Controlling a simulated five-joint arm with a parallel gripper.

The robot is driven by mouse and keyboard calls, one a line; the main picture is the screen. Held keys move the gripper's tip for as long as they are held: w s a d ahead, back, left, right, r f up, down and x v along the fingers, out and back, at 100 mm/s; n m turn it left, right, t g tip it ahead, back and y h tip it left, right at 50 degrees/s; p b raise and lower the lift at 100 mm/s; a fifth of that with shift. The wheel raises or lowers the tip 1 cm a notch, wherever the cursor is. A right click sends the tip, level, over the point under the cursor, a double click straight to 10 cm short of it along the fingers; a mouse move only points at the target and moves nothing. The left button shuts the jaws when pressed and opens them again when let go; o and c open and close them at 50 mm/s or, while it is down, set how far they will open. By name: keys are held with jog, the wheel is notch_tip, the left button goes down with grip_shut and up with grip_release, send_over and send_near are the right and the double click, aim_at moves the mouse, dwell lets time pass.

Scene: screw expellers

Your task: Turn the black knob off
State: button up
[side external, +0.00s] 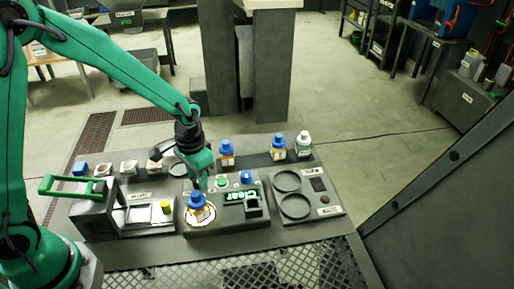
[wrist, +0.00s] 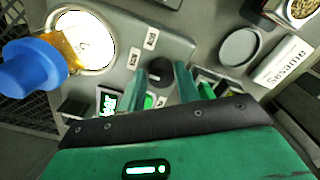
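The black knob (wrist: 159,71) shows in the wrist view on the grey panel of the middle device. My gripper (wrist: 161,66) is open, with one green finger on each side of the knob. A small gap seems to show on both sides. In the side external view my gripper (side external: 200,184) points down at the device panel (side external: 226,222), behind the blue-capped bottle (side external: 197,201), and the knob cannot be made out there. The green-lit display (side external: 241,196) and a green button (side external: 222,183) sit to the gripper's right.
The blue-capped bottle stands on a lit round plate (wrist: 97,52) close to the knob. A blue object (side external: 246,177) sits behind the display. More bottles (side external: 278,149) stand along the back. A unit with two round dishes (side external: 295,206) is at right, a green-handled machine (side external: 88,211) at left.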

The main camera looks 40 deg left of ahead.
jog(key=c, duration=0.5)
jog(key=shift+d+n, duration=0.15)
jog(key=shift+n, duration=0.25)
jog(key=n, duration=1.1)
jog(key=shift+w, duration=0.15)
jog(key=o, duration=1)
jog(key=shift+r, duration=0.1)
